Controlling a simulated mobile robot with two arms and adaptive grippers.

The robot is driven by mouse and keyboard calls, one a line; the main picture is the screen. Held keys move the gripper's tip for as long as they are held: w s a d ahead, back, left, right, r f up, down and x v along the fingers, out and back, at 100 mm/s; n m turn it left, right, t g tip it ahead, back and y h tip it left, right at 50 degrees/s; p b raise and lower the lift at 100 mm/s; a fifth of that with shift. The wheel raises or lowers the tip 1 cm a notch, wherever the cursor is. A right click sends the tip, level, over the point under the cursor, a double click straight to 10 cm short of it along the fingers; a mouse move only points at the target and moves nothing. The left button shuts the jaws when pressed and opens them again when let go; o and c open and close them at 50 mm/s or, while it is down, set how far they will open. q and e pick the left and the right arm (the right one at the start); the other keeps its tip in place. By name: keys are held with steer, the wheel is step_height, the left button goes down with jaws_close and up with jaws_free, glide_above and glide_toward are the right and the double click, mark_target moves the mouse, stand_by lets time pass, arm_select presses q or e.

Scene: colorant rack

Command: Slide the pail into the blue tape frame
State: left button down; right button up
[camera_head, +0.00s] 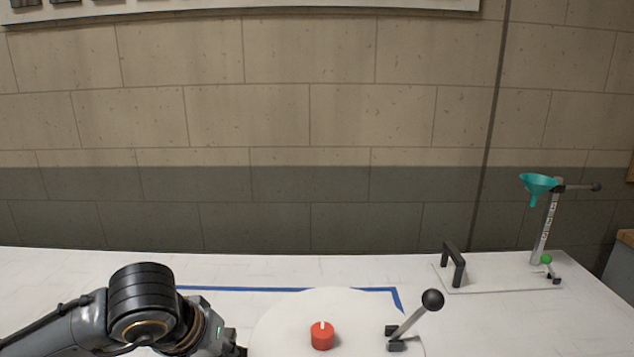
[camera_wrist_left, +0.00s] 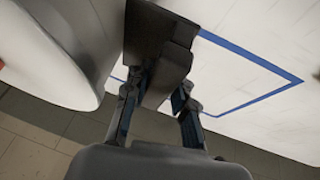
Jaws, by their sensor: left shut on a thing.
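The pail (camera_head: 275,325) shows as a white round top at the bottom middle of the head view, cut by the lower edge. Its white curved side (camera_wrist_left: 50,45) fills the left of the left wrist view. The blue tape frame (camera_head: 250,290) lies on the table; its back edge and right corner show behind the pail. It also shows in the left wrist view (camera_wrist_left: 255,50). My left gripper (camera_head: 238,349) is at the pail's left side. In its wrist view the gripper (camera_wrist_left: 165,80) is shut on a dark part beside the pail, seemingly its handle. My right gripper is out of view.
The table's back left is clear.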

mark_target(228, 335)
arm_select(q)
steer(key=shift+w+b, duration=0.7)
steer(key=shift+w, duration=1.35)
steer(key=shift+w+b, duration=0.3)
steer(key=shift+w, duration=1.1)
steer(key=w, duration=0.7)
steer(key=shift+w, duration=0.4)
steer(key=w, duration=0.6)
steer(key=shift+p, duration=0.45)
